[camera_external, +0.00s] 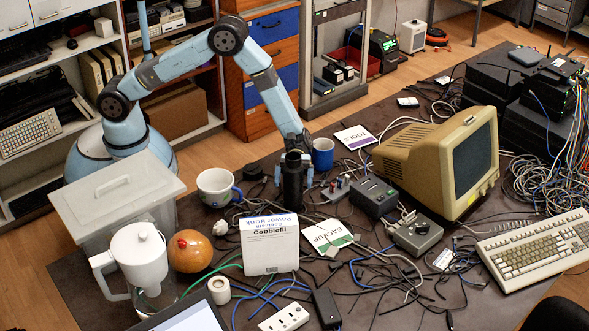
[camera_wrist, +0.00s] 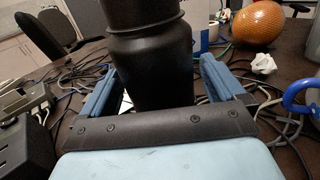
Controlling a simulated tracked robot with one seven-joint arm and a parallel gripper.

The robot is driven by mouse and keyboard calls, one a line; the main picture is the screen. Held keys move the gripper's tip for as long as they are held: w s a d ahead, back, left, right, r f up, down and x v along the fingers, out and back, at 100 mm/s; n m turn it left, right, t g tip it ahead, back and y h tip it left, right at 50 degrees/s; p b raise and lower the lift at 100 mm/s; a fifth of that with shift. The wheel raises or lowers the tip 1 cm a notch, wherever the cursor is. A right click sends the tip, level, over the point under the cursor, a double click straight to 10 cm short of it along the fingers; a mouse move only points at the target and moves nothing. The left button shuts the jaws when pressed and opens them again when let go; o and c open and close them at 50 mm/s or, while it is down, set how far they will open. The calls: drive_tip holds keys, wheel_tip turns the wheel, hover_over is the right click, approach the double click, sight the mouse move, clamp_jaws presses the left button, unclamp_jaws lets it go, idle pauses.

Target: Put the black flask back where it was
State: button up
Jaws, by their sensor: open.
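The black flask (camera_external: 292,182) stands upright on the dark table, behind the white Cobblefil box (camera_external: 270,243). In the wrist view the flask (camera_wrist: 150,60) fills the space ahead between the two blue fingers. My gripper (camera_external: 296,160) is at the flask, with its arm reaching down from behind. In the wrist view my gripper (camera_wrist: 158,85) is open, one finger on each side of the flask, with visible gaps to it. The flask's base is hidden by the gripper's palm in the wrist view.
A blue mug (camera_external: 323,154) stands close behind the flask and a white-and-blue cup (camera_external: 217,187) to its left. Black boxes (camera_external: 374,196) and a beige monitor (camera_external: 440,160) are to its right. Cables lie around. An orange ball (camera_external: 190,251) and white jug (camera_external: 138,258) stand front left.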

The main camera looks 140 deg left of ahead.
drive_tip(key=v, duration=1)
drive_tip(key=shift+s, duration=0.15)
